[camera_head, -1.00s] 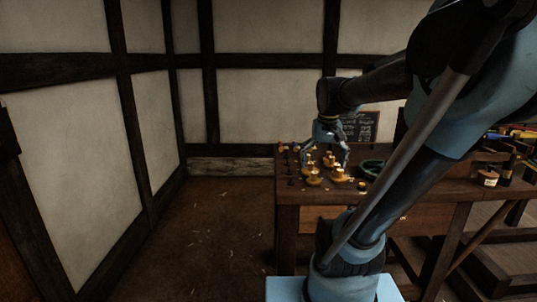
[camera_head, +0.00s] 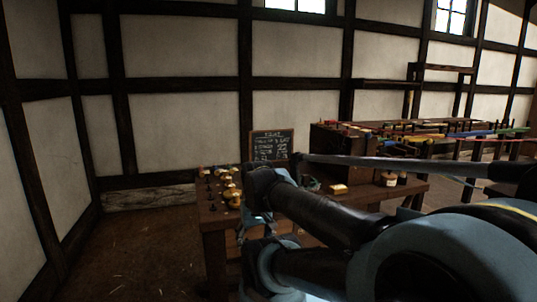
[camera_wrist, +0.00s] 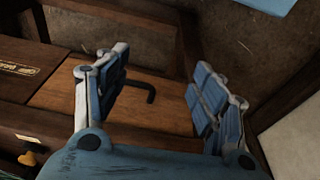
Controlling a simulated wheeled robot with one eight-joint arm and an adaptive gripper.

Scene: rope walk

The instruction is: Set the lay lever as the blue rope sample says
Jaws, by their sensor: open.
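My gripper (camera_wrist: 158,92) is open and empty in the wrist view, its two blue-padded fingers apart. A black bent handle (camera_wrist: 150,93) on a lighter wood front (camera_wrist: 138,104) shows between the fingers; I cannot tell how far it is from them. In the head view my gripper (camera_head: 258,222) is partly hidden by my arm, at the front side of the workbench (camera_head: 213,222). I cannot make out the lay lever or the blue rope sample for certain in either view.
Brass pieces (camera_head: 231,192) and dark pegs stand on the bench's left end. A chalkboard (camera_head: 271,146) with writing stands behind. A long rack with coloured ropes (camera_head: 440,136) stretches away at the right. The floor (camera_head: 150,245) left of the bench is clear.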

